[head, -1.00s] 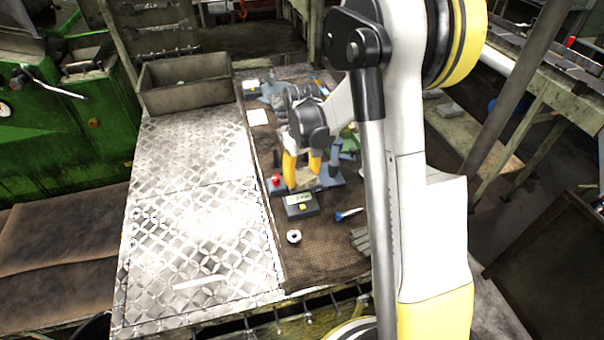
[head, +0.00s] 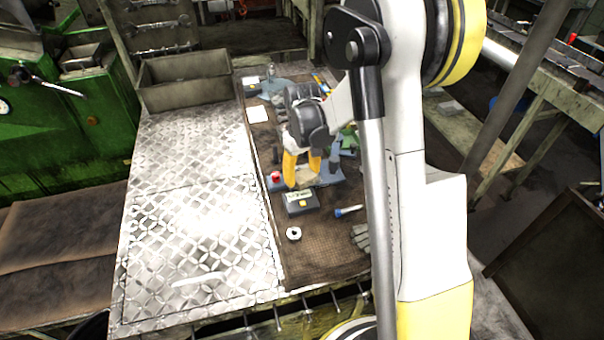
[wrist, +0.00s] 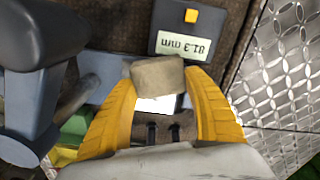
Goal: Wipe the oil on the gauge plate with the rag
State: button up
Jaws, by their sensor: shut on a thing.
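My gripper (head: 302,172) has yellow fingers and is shut on a folded beige-grey rag (wrist: 157,78), which sits between the fingertips in the wrist view. In the head view the rag (head: 306,177) shows as a pale patch by the fingertips. Below the rag in the wrist view is a bright white surface (wrist: 155,105) on a blue base, which may be the gauge plate; the rag and fingers cover part of it. I cannot make out any oil, nor tell whether the rag touches the plate.
A gauge box with a display (head: 300,201) and yellow button stands just in front of the gripper. A blue stand (wrist: 35,95) is close beside the fingers. A white ring (head: 293,233), a blue-handled tool (head: 349,211) and gloves (head: 361,237) lie nearer. The metal plate (head: 195,220) at left is mostly clear.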

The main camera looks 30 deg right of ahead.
aim_at(296, 166)
jog(key=shift+w+d+r, duration=0.1)
jog(key=shift+w+d, duration=0.1)
jog(key=shift+w, duration=0.7)
jog(key=shift+w+d, duration=0.15)
jog(key=shift+w, duration=0.75)
jog(key=shift+w+d+f+b, duration=0.1)
jog(key=shift+w+d+b, duration=0.15)
jog(key=shift+w, duration=0.6)
jog(key=shift+w+d+f+b, duration=0.1)
jog(key=shift+w+b, duration=0.15)
jog(key=shift+w, duration=0.55)
jog(key=shift+f, duration=0.15)
jog(key=shift+s+a+f+b, duration=0.1)
jog(key=shift+s+a+b, duration=0.2)
jog(key=shift+s, duration=0.8)
jog(key=shift+s+a+f+b, duration=0.15)
jog(key=shift+s+b, duration=0.2)
jog(key=shift+s, duration=0.7)
jog(key=shift+s+a+b, duration=0.2)
jog(key=shift+s+b, duration=0.15)
jog(key=shift+s, duration=0.75)
jog(key=shift+c, duration=0.3)
jog(key=shift+s+f, duration=0.1)
jog(key=shift+s, duration=0.1)
jog(key=shift+c, duration=1.2)
